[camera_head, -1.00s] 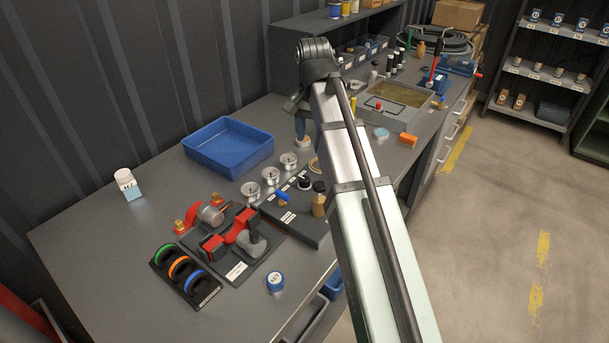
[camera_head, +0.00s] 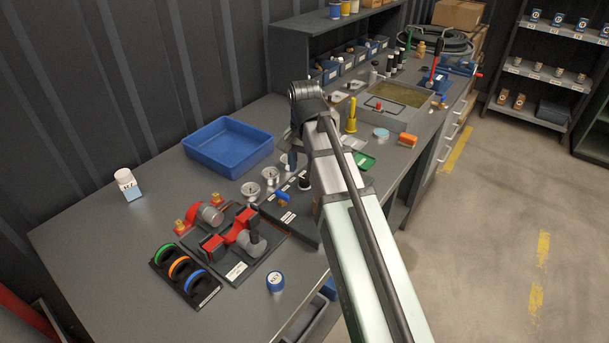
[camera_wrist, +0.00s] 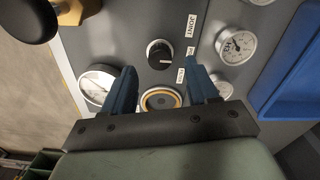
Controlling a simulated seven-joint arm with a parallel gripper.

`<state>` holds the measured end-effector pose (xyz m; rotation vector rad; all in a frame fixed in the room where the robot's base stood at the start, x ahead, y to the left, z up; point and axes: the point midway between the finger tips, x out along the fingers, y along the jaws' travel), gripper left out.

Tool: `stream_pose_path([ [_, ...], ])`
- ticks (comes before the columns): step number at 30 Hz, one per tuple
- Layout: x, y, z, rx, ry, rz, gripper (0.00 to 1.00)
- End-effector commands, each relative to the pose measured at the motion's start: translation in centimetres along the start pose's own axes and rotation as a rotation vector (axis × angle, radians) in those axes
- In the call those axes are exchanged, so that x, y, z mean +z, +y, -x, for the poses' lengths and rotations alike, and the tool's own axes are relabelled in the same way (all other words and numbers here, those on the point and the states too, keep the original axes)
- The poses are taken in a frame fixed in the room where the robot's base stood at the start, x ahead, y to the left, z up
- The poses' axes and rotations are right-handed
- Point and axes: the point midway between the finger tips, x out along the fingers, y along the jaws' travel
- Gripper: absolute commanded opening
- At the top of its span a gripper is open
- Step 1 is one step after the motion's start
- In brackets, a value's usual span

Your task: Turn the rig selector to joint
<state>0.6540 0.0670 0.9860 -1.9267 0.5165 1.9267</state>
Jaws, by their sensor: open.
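The rig selector appears to be the round black knob (camera_wrist: 160,54) with a light pointer mark, set in the dark panel (camera_wrist: 135,30) in the wrist view. A white JOINT label (camera_wrist: 190,25) stands beside it, with other labels partly hidden below. My gripper (camera_wrist: 162,88) is open, its two blue fingers apart and empty. In the wrist picture the knob lies just beyond the fingertips, between their lines; I cannot tell the height gap. In the head view my gripper (camera_head: 290,160) is over the back of the panel, largely hidden by my arm.
A brass-ringed round fitting (camera_wrist: 162,98) shows between the fingers. Gauges stand close on both sides, one left (camera_wrist: 97,85) and one right (camera_wrist: 236,45). A black ball handle (camera_wrist: 28,20) is at upper left. A blue tray (camera_head: 228,147) lies behind the panel.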

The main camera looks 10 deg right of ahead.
Motion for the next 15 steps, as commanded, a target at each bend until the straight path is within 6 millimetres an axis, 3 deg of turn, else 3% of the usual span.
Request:
stream_pose_path([
  [6, 0.1, 0.1, -2.4, 0.001, -0.001, 0.0, 0.58],
  [15, 0.0, 0.0, -3.6, 0.0, 0.0, 0.0, 0.58],
])
